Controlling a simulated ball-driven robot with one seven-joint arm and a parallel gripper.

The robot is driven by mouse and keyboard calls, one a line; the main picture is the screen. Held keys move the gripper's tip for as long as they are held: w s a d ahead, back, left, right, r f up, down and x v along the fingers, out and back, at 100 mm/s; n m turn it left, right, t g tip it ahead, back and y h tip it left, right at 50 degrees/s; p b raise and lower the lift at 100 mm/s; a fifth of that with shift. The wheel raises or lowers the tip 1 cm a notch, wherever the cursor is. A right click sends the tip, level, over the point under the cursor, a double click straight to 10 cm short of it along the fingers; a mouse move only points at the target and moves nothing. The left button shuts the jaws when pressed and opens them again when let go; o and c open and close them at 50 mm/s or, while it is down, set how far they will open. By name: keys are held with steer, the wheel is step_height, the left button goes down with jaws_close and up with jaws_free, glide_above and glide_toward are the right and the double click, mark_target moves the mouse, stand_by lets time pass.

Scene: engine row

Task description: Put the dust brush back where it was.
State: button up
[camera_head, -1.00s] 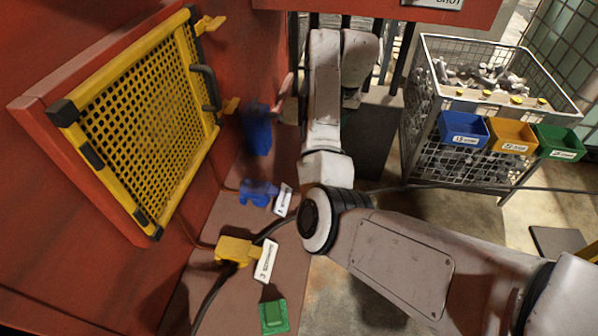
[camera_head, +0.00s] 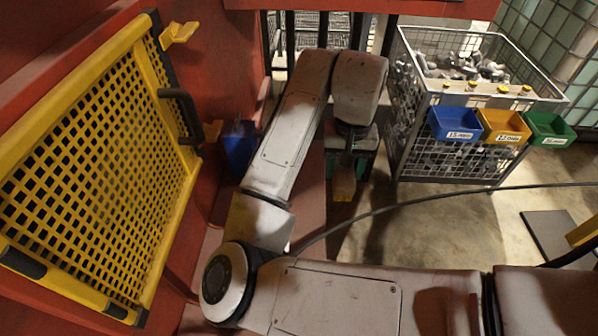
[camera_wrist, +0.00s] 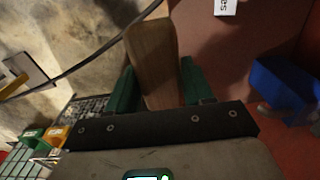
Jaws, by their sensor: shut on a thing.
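The dust brush shows as a brown wooden piece (camera_wrist: 152,50) between the green fingers of my gripper (camera_wrist: 155,88) in the wrist view. My gripper is shut on it, and it points away from the palm. In the head view, the brush (camera_head: 343,184) hangs below my gripper (camera_head: 343,160), above the floor just left of the wire basket. I cannot make out its bristles in either view.
A yellow mesh guard (camera_head: 90,170) with a black handle stands at left. A blue holder (camera_head: 239,148) is beside the red wall. A wire basket (camera_head: 455,125) of metal parts with small coloured bins stands right. A dark cable (camera_head: 420,203) crosses the floor.

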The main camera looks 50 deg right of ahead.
steer(key=w+d+f+b, duration=0.1)
steer(key=w+f, duration=0.1)
steer(key=w, duration=0.2)
steer(key=w+d+f+b, duration=0.1)
steer(key=w+f+b, duration=0.1)
steer(key=w+f, duration=0.1)
steer(key=w+f+b, duration=0.2)
steer(key=w+f, duration=0.1)
steer(key=w, duration=0.1)
steer(key=shift+w+d+f, duration=0.2)
steer(key=shift+w+d, duration=0.1)
steer(key=shift+d, duration=0.1)
steer(key=shift+w+f, duration=0.25)
steer(key=shift+w, duration=0.15)
steer(key=shift+w+d+f, duration=0.1)
steer(key=shift+w+f, duration=0.05)
steer(key=shift+f, duration=0.1)
steer(key=shift+w+f, duration=0.2)
steer(key=shift+f, duration=1.45)
steer(key=o, duration=0.9)
steer(key=shift+f, duration=0.1)
steer(key=shift+o, duration=0.2)
